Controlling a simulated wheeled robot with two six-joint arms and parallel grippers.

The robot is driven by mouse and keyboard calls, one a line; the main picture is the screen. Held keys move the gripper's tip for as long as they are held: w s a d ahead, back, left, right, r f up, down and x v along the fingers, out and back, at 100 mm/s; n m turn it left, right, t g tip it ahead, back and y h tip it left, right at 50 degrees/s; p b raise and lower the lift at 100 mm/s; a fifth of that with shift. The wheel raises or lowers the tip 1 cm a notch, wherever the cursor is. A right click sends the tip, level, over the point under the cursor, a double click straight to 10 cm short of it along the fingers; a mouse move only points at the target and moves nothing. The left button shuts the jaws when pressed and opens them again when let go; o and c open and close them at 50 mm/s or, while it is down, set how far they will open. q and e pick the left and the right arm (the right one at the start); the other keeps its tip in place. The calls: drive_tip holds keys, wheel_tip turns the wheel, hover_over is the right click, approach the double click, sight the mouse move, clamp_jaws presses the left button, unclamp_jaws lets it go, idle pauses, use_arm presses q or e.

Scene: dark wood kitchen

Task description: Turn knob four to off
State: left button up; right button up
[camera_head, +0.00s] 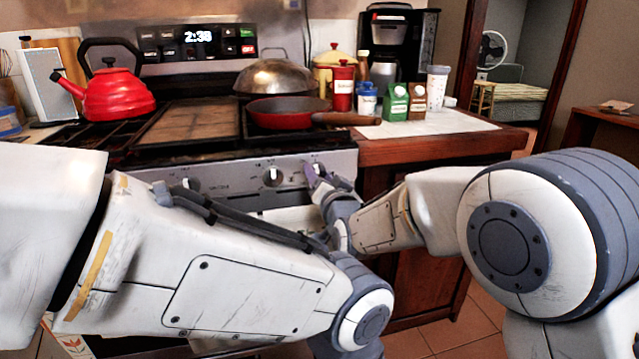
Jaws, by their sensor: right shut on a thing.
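The stove's front panel (235,178) carries a row of knobs with white pointers. A left knob (190,184) and a middle knob (273,176) show clear of my arms. My right gripper (314,174) is at the rightmost visible knob (319,168) and shut on it; the fingers cover part of that knob. Its white pointer looks roughly upright, but its exact setting is too small to read. My left arm crosses the lower front of the stove, and its gripper is not in view.
A red kettle (118,95) and a red pan (285,113) with a wooden handle sit on the stovetop. A domed metal lid (277,76) is behind the pan. Jars and cartons stand on the counter (440,127) at right.

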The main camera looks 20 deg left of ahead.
drive_tip(key=shift+f+m+b, duration=0.1)
drive_tip(key=shift+m+b, duration=0.45)
drive_tip(key=shift+m, duration=0.55)
drive_tip(key=o, duration=1.4)
drive_tip(key=p+v, duration=0.1)
drive_tip(key=v, duration=0.9)
drive_tip(key=shift+s+d, duration=0.2)
drive_tip(key=shift+d, duration=0.05)
